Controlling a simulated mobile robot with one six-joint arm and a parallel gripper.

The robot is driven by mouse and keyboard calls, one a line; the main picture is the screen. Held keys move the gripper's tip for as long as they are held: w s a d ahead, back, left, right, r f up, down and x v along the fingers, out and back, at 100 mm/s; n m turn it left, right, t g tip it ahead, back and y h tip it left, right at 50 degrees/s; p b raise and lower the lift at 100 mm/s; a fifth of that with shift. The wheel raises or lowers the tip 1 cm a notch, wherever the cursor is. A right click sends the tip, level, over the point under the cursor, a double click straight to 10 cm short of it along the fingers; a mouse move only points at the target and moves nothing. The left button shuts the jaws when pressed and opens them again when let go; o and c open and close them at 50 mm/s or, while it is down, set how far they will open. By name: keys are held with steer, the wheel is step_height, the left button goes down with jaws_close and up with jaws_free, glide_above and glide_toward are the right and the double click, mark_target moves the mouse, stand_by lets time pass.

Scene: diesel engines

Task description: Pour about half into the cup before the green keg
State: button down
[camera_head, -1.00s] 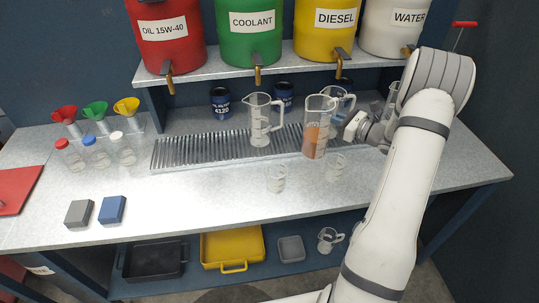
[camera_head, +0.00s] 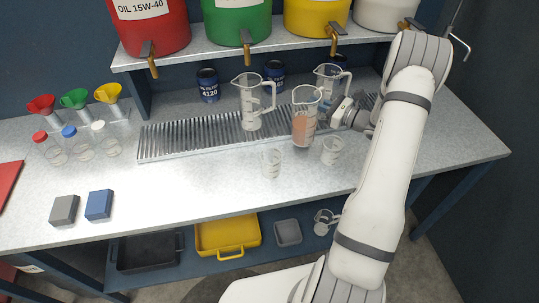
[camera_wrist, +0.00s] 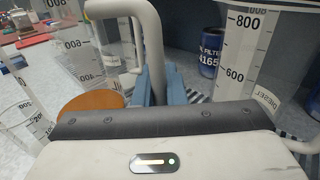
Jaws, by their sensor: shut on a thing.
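My gripper (camera_head: 343,112) is shut on the handle of a clear graduated jug (camera_head: 305,100) holding orange-brown liquid (camera_head: 303,129). The jug looks upright near the drip grate's front edge; I cannot tell if its base touches. In the wrist view my blue fingers (camera_wrist: 160,88) close around the pale handle (camera_wrist: 153,40), and the liquid (camera_wrist: 92,103) shows beside them. Two small clear cups stand on the bench in front: one (camera_head: 272,163) left of the jug, one (camera_head: 332,151) right of it. Both look empty. The green keg (camera_head: 237,20), labelled COOLANT, is on the shelf behind.
An empty-looking jug (camera_head: 249,103) stands left of the held jug and another (camera_head: 329,80) behind it. Red (camera_head: 151,27), yellow (camera_head: 318,17) and white (camera_head: 386,13) kegs flank the green one. Bottles (camera_head: 76,144) and blocks (camera_head: 99,205) stand left. The bench's front middle is clear.

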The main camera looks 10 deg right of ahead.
mark_target(308, 100)
steer(key=shift+s+a+r+n+h, duration=0.1)
steer(key=shift+a+r+n+h, duration=0.1)
steer(key=shift+r+n, duration=0.25)
steer(key=shift+s+a+r+n+h, duration=0.15)
steer(key=shift+r+n, duration=0.15)
steer(key=shift+n, duration=0.4)
steer(key=shift+s+a+r+n+h, duration=0.1)
steer(key=shift+a+r+n, duration=0.1)
steer(key=shift+r+n, duration=0.25)
steer(key=shift+s+a+r+n, duration=0.3)
steer(key=shift+a+n, duration=0.1)
steer(key=shift+n, duration=0.4)
steer(key=shift+s+a+r+n+g+h, duration=0.35)
steer(key=shift+a+n, duration=0.3)
steer(key=shift+n, duration=0.25)
steer(key=shift+s+a+r+n+h+b, duration=0.15)
steer(key=shift+s+a+n+b, duration=0.1)
steer(key=shift+n, duration=0.4)
steer(key=shift+s+a+r+n+h+b, duration=0.15)
steer(key=shift+a+n+b, duration=0.1)
steer(key=shift+n, duration=0.4)
steer(key=shift+f, duration=0.1)
steer(key=shift+s+a+n+h, duration=0.3)
steer(key=shift+a+n, duration=0.2)
steer(key=shift+n, duration=0.3)
